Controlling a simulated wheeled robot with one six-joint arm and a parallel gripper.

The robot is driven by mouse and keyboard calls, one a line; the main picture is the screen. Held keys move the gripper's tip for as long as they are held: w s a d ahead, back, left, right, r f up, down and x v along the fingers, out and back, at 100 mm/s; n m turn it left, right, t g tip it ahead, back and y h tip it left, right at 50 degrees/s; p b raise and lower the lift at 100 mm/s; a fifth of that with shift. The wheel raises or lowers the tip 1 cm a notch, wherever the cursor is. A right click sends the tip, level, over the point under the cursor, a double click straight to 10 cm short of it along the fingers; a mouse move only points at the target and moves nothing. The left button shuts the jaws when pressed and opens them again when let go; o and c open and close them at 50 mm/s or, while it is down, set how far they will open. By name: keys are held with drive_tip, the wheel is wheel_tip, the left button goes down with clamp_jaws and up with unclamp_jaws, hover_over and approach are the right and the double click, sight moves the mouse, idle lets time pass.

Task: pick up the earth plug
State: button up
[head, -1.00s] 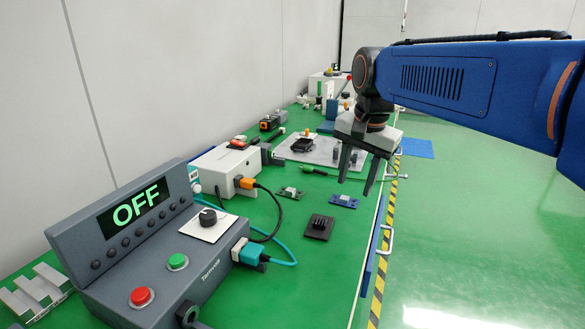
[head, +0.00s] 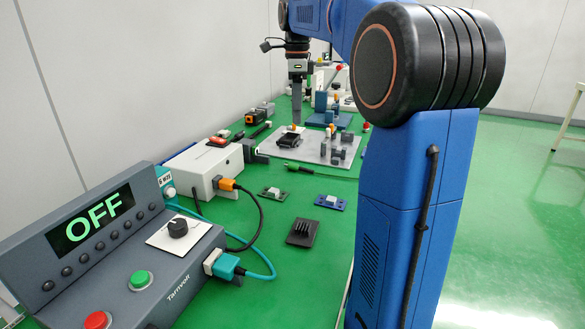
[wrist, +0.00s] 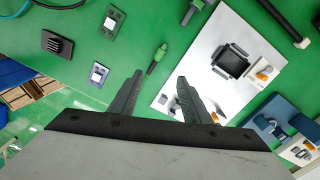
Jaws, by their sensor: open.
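What looks like the earth plug is a green plug (head: 291,167) with a thin green lead, lying on the green bench by the near edge of the grey plate. In the wrist view the green plug (wrist: 158,56) shows slightly beyond and between my fingertips, beside the plate's edge. My gripper (head: 297,112) points down above the back of the bench, beyond the plug in the head view. In the wrist view my gripper (wrist: 159,74) has its two fingers apart with nothing between them. The height above the plug is hard to judge.
The grey plate (head: 270,147) carries a black square fixture (head: 289,140) and several blocks. Two small modules (head: 270,193) (head: 330,202) and a black finned part (head: 303,232) lie nearer. A white box (head: 203,170) and a grey console reading OFF (head: 165,270) stand left.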

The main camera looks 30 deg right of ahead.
hover_over(300, 168)
drive_tip(key=w, duration=0.2)
wheel_tip(300, 168, down, 11)
drive_tip(key=shift+a+f, duration=0.1)
drive_tip(key=shift+a, duration=0.05)
drive_tip(key=shift+s+f, duration=0.15)
drive_tip(key=shift+f, duration=1.2)
drive_tip(key=shift+s+f, duration=0.1)
drive_tip(key=shift+f, duration=1.2)
clamp_jaws()
